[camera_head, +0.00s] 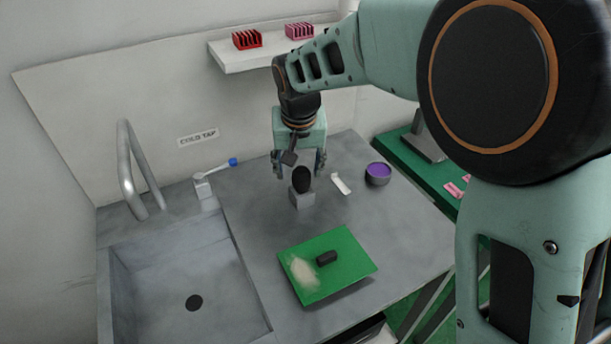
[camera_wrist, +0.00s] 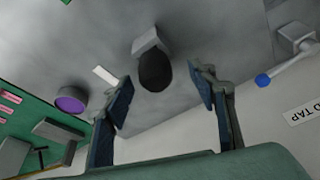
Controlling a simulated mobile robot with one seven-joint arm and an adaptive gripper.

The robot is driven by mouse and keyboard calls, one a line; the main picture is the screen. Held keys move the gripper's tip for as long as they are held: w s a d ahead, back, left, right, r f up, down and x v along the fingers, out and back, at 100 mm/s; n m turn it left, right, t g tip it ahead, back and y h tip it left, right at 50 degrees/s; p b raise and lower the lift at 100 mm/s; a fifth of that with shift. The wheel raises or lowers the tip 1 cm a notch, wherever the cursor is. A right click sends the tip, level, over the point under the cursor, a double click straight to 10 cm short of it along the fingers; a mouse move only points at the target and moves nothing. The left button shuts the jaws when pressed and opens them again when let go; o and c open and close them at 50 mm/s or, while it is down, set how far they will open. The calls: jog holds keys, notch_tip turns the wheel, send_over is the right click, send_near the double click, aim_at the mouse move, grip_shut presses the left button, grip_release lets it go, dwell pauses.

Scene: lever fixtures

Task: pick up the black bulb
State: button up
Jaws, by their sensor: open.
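The black bulb (camera_head: 302,180) is a dark egg-shaped piece at a small grey block (camera_head: 303,199) on the grey worktop. In the wrist view the bulb (camera_wrist: 155,73) shows near the middle, with the grey block (camera_wrist: 150,40) just beyond it. My gripper (camera_head: 300,165) is over the bulb and points down at it. In the wrist view its two fingers (camera_wrist: 161,92) are spread apart, one to each side of the bulb's line. No finger visibly touches the bulb. Nothing is held.
A green board (camera_head: 345,278) with a dark block (camera_head: 327,258) lies in front. A purple-topped pot (camera_head: 378,174) and a white strip (camera_head: 341,184) stand right. A blue-tipped lever (camera_head: 216,168), a tall metal tap (camera_head: 130,170) and a sink (camera_head: 170,285) are left. A shelf (camera_head: 270,55) is above.

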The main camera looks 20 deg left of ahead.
aim_at(302, 185)
jog(key=x, duration=0.4)
jog(key=shift+w+d+f, duration=0.25)
jog(key=shift+w+f, duration=0.05)
jog(key=shift+f, duration=0.05)
jog(key=c, duration=1.2)
jog(key=shift+o, duration=0.2)
jog(key=shift+r, duration=0.15)
